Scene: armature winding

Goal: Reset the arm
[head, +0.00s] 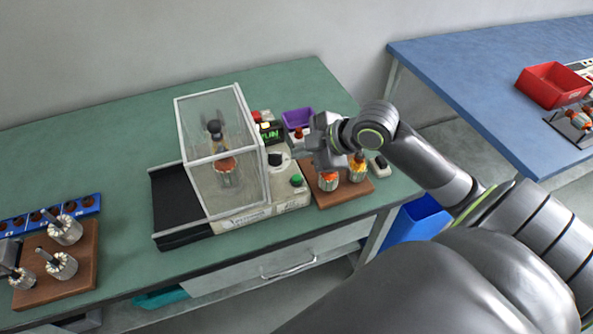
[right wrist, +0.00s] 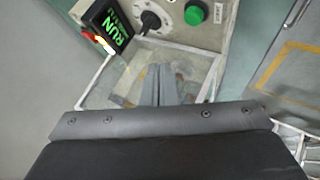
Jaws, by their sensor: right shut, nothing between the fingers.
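My right arm comes in from the right in the head view, and its gripper (head: 325,150) hangs just right of the winding machine (head: 262,208), above the brown wooden board at that side. In the right wrist view the fingers (right wrist: 160,84) are together with nothing between them, in front of the machine's panel. My left gripper is not clearly visible; a small grey part at the lower left edge is too cut off to tell. The machine's clear guard (head: 222,150) is down over an armature (head: 226,170).
Armatures with orange windings (head: 328,181) stand on the right brown board (head: 345,194). Bare armatures (head: 64,230) stand on the left board (head: 60,285). A purple bin (head: 298,118) is behind. A blue table (head: 470,95) with a red bin (head: 550,86) is at right.

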